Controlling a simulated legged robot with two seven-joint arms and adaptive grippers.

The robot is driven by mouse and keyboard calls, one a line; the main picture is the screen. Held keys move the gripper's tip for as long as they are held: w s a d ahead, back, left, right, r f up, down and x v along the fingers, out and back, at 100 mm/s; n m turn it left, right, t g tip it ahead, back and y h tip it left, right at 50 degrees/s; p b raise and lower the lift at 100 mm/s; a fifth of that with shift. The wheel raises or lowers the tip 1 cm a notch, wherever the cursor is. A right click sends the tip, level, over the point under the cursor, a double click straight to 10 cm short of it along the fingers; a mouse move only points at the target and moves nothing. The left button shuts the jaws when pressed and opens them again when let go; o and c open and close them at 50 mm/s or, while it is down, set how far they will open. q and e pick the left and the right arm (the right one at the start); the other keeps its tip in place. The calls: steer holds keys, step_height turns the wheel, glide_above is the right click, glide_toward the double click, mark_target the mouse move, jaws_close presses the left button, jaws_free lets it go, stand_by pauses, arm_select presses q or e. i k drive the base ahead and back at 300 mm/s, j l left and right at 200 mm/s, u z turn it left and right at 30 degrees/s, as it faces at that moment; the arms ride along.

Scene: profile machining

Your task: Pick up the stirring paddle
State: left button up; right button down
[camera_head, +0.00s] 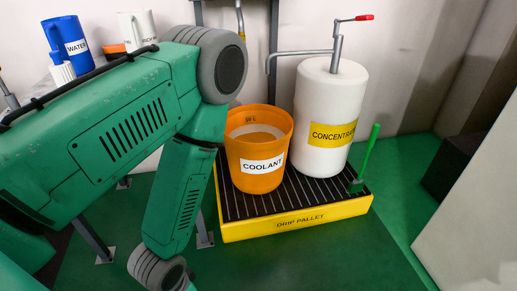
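A green upright stick with a wider foot, which looks like the stirring paddle (369,155), stands slightly tilted at the right corner of the yellow drip pallet (300,221). It is beside the white drum labelled CONCENTRATE (318,95). An orange bucket labelled COOLANT (262,178) stands on the pallet to the left, with orange-brown contents showing inside. My green arm fills the left side and bends down toward the bottom edge, left of the pallet. Neither of my grippers shows.
The drum carries a pump with a red-tipped handle (364,17) and a spout. A blue WATER jug (66,44) and a white jug (137,28) stand at the back left. A pale panel (475,220) borders the right. Green floor (310,265) is clear in front of the pallet.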

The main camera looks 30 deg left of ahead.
mark_target(376, 127)
steer(key=i+l+u, duration=0.25)
steer(key=i, duration=0.2)
steer(key=i+l+u, duration=0.1)
steer(key=i+u, duration=0.2)
steer(key=i, duration=0.1)
